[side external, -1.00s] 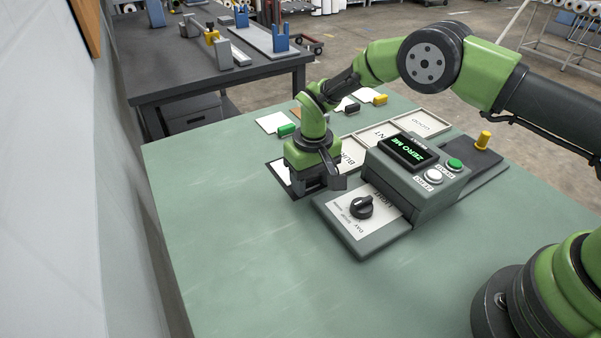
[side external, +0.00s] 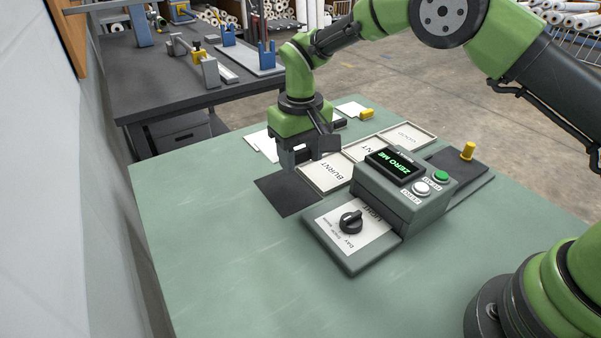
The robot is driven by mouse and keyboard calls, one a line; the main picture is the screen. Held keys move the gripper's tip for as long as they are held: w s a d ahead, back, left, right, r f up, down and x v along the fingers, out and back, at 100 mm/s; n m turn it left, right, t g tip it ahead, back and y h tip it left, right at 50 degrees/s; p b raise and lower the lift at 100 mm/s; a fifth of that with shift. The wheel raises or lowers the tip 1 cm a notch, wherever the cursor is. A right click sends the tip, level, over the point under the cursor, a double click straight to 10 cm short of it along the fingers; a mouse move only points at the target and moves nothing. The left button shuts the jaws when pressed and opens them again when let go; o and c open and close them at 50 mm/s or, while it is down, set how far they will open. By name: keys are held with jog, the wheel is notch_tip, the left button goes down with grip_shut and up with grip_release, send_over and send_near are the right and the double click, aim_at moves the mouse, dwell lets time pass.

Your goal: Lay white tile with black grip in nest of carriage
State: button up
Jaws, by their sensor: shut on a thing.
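My gripper (side external: 306,158) hangs over the far edge of a dark square mat (side external: 287,196), shut. A white piece shows between and left of its jaws, seemingly a white tile, but its grip is hidden by the jaws. The white area left of the gripper (side external: 261,145) may partly be another tile lying behind; I cannot tell them apart. The mat is bare. A dark flat slab with a yellow knob (side external: 467,152) lies right of the grey console (side external: 405,188); it looks like the carriage, and its nest is not clearly visible.
Trays marked BURNT (side external: 325,176) and others stand in a row behind the console. Farther back lie tiles with a black grip (side external: 339,123) and a yellow grip (side external: 366,113). The console display reads ZERO ME; a dial (side external: 350,222) sits in front.

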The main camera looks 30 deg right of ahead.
notch_tip(320, 180, up, 6)
jog(key=shift+f, duration=0.25)
jog(key=d+n, duration=0.6)
jog(key=d, duration=0.8)
jog(key=n, duration=1.2)
send_over(455, 164)
notch_tip(455, 164, down, 7)
jog(key=shift+s+r, duration=0.1)
jog(key=shift+f, duration=2)
jog(key=shift+f, duration=0.15)
jog(key=shift+f, duration=0.6)
jog(key=shift+f, duration=0.6)
